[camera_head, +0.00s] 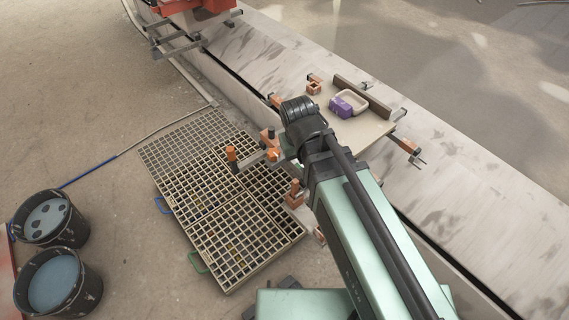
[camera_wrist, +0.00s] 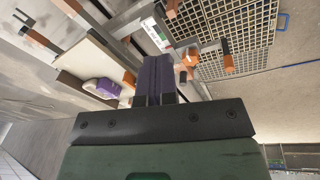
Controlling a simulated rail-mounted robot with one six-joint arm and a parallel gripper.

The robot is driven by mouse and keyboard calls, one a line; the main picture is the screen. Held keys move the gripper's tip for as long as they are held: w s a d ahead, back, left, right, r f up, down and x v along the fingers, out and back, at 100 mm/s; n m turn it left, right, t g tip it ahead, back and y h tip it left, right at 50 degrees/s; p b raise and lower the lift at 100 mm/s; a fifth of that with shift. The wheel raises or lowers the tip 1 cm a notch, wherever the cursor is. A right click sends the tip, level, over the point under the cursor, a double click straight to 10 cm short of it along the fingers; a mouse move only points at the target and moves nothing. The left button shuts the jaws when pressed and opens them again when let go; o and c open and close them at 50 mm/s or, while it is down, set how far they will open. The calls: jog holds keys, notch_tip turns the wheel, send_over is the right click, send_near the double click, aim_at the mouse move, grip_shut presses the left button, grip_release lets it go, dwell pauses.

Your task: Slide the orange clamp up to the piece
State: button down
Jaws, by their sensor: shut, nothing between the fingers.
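The piece (camera_head: 356,97), a pale shallow tray with a purple block at one end, lies on a beige board (camera_head: 362,130). It also shows in the wrist view (camera_wrist: 101,87). Several orange clamp parts are in view, and I cannot tell which is the task's clamp. One orange block (camera_head: 314,87) stands beside the piece, apart from it. An orange slider (camera_head: 270,146) sits on a grey bar with an orange handle (camera_head: 232,154); they also show in the wrist view (camera_wrist: 190,58). My gripper (camera_wrist: 154,62) is shut and empty, between the board and that bar in the picture; the wrist hides it in the head view.
A dark rail (camera_head: 362,98) runs behind the piece. Another orange fitting (camera_head: 406,147) is at the board's right corner, and one (camera_head: 294,195) stands by the floor grating (camera_head: 215,200). Two dark buckets (camera_head: 62,282) stand at the lower left.

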aim_at(276, 155)
jog(key=w+a+f+n+t+b, duration=0.25)
jog(key=w+a+f+b, duration=0.25)
jog(key=a+f, duration=0.3)
jog(key=w+r+t+p, duration=0.1)
jog(key=w+r+t, duration=0.2)
jog(key=w, duration=0.1)
jog(key=b+x, duration=0.4)
jog(key=x, duration=0.1)
jog(key=b+x, duration=0.4)
jog(key=x, duration=0.1)
jog(key=shift+a+f+b, duration=0.2)
jog(key=shift+f+b, duration=0.2)
jog(key=shift+f, duration=0.1)
jog(key=shift+w+d+r+p, duration=0.3)
jog(key=shift+w+d, duration=0.1)
jog(key=shift+d, duration=0.15)
jog(key=shift+w+d+r+p, duration=0.25)
jog(key=shift+w+d+r, duration=0.1)
jog(key=shift+d, duration=0.2)
jog(key=shift+w+d, duration=0.35)
jog(key=shift+d, duration=0.1)
